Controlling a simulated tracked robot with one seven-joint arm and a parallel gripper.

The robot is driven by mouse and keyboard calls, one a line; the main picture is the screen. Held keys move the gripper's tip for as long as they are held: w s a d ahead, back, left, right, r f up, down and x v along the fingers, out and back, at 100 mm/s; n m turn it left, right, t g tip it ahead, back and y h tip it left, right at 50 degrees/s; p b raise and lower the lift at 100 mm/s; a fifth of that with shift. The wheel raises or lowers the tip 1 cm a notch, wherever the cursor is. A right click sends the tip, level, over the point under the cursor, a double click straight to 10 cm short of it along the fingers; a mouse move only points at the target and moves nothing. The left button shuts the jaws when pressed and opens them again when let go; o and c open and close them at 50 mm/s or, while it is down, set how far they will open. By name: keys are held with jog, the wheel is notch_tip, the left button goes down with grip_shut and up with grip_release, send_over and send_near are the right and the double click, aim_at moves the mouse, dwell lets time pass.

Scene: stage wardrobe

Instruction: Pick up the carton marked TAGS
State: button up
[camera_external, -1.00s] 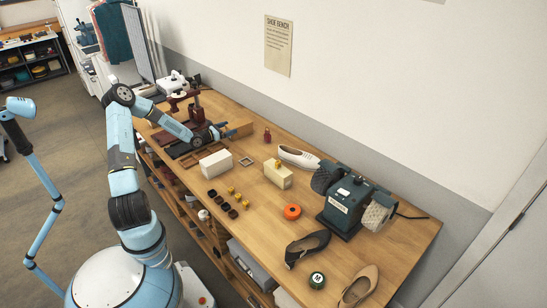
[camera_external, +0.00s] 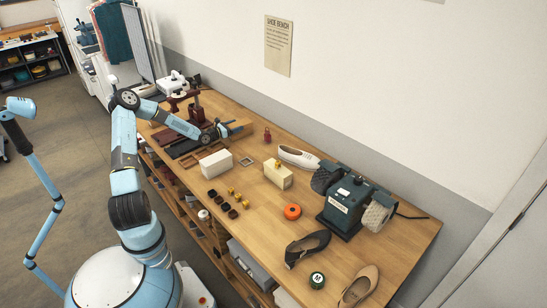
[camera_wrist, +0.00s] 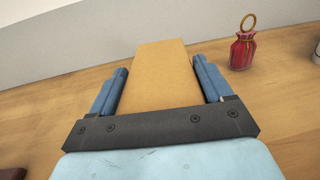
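A tan cardboard carton (camera_external: 241,125) lies on the bench near the wall; no marking on it can be read. In the wrist view the carton (camera_wrist: 160,60) is straight ahead, its near part between the two blue fingers. My gripper (camera_wrist: 160,68) is open, with one finger along each side of the carton. The gaps are very narrow, and I cannot tell whether either finger touches. In the external view my gripper (camera_external: 228,128) is low over the bench at the carton's left end.
A red bottle with a ring (camera_wrist: 243,50) stands right of the carton. A white box (camera_external: 215,163) and small dark cups (camera_external: 220,200) lie nearer the front edge. A dark red press (camera_external: 196,108) stands at left. The wall (camera_wrist: 60,35) is behind.

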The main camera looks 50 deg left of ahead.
jog(key=c, duration=0.6)
